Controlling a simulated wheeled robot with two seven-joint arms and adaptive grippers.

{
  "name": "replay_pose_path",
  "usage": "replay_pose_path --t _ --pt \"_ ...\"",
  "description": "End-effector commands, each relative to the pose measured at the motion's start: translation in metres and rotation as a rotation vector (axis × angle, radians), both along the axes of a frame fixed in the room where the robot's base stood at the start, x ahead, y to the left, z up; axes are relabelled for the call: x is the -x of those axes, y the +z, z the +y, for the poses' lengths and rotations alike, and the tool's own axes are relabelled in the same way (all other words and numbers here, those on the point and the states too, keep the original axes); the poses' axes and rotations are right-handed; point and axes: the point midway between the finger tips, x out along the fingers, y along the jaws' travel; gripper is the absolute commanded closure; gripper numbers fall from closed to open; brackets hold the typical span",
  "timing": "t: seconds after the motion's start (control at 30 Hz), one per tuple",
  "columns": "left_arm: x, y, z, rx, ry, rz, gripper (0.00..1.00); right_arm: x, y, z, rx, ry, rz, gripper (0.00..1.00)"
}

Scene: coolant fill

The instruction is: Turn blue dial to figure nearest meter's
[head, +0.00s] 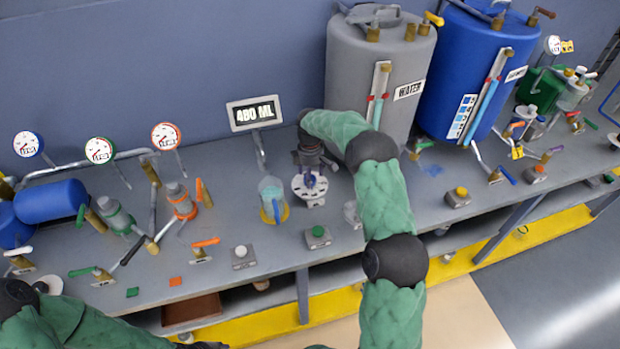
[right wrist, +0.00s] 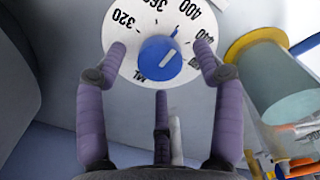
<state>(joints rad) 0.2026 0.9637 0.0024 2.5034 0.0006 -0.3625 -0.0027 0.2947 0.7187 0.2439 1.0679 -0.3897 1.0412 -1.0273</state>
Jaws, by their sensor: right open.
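The blue dial (right wrist: 158,57) sits on a round white plate (right wrist: 128,50) with figures 320, 360, 400 and 440 in the right wrist view. In the head view the dial plate (head: 309,199) lies under my right gripper (head: 313,168). The right gripper's open purple fingers (right wrist: 160,50) stand around the dial, with visible gaps beside it. The meter (head: 255,113) seems to read 480 ML; its middle digit is slightly unclear. My left arm shows at lower left, its gripper out of frame.
A clear beaker (head: 272,200) with a yellow base stands close left of the dial. A grey water tank (head: 350,75) and a blue tank (head: 450,70) stand behind, to the right. A green button box (head: 318,237) is in front. Gauges, pipes and valves crowd the bench's left.

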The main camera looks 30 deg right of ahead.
Motion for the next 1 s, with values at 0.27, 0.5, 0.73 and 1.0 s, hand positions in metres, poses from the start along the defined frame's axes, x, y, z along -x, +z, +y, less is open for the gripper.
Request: replay_pose_path --t 0.27,0.5,0.73,1.0 --pt "0.0000 -0.0021 0.0000 0.000 0.000 0.000 0.60 -0.0002 -0.0125 -0.0002 0.001 0.000 -0.001 0.32" --pt "0.0000 -0.0020 0.0000 0.000 0.000 0.000 0.60 -0.0002 -0.0124 -0.0002 0.001 0.000 -0.001 0.43" --pt "0.0000 -0.0021 0.0000 0.000 0.000 0.000 0.60 -0.0001 -0.0125 -0.0002 0.001 0.000 -0.001 0.88" --pt "-0.0001 -0.0012 0.0000 0.000 0.000 0.000 0.60 0.0002 -0.0125 -0.0002 0.001 -0.026 0.001 0.88"
